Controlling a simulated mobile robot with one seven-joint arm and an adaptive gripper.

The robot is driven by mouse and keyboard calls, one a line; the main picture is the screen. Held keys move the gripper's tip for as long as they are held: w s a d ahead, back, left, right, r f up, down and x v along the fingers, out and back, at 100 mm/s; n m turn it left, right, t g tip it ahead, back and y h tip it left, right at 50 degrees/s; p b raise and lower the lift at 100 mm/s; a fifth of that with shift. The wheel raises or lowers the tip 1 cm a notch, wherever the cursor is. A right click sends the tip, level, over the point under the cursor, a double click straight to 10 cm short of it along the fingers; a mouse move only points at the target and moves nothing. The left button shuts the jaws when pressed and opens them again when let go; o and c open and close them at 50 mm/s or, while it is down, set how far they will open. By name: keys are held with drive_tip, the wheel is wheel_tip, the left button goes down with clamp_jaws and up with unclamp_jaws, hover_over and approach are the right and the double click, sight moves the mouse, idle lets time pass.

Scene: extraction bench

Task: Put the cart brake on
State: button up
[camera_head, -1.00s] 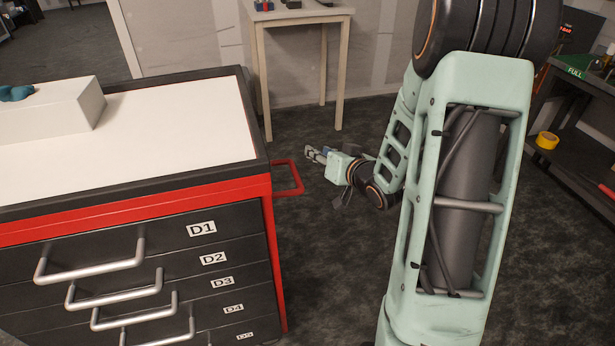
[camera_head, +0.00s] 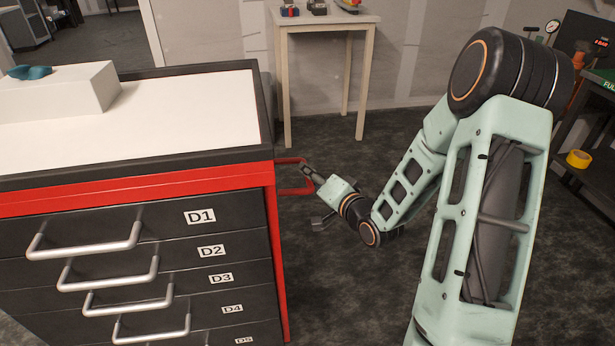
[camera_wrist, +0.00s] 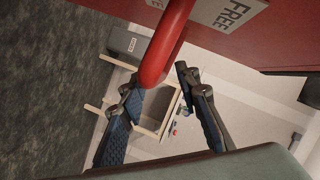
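The cart is a black and red drawer cabinet (camera_head: 270,240) at the left of the head view. A red bar handle (camera_head: 291,190) sticks out from its right side; it also shows in the wrist view (camera_wrist: 165,45). My gripper (camera_head: 308,171) is at the handle's outer end. In the wrist view my gripper (camera_wrist: 155,85) is open, with dark fingers and blue pads on either side of the bar's near end. I cannot tell whether they touch it. A white label (camera_wrist: 228,12) reading FREE is on the cart's red side. No separate brake pedal shows.
A white box (camera_head: 75,92) with a teal item stands on the cart's white top. A small table (camera_head: 330,22) with several items is against the back wall. A dark shelf with yellow tape (camera_head: 578,159) is at the right. Floor beside the cart is clear.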

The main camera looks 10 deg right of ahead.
drive_tip(key=shift+x, duration=0.9)
drive_tip(key=shift+c, duration=0.2)
clamp_jaws()
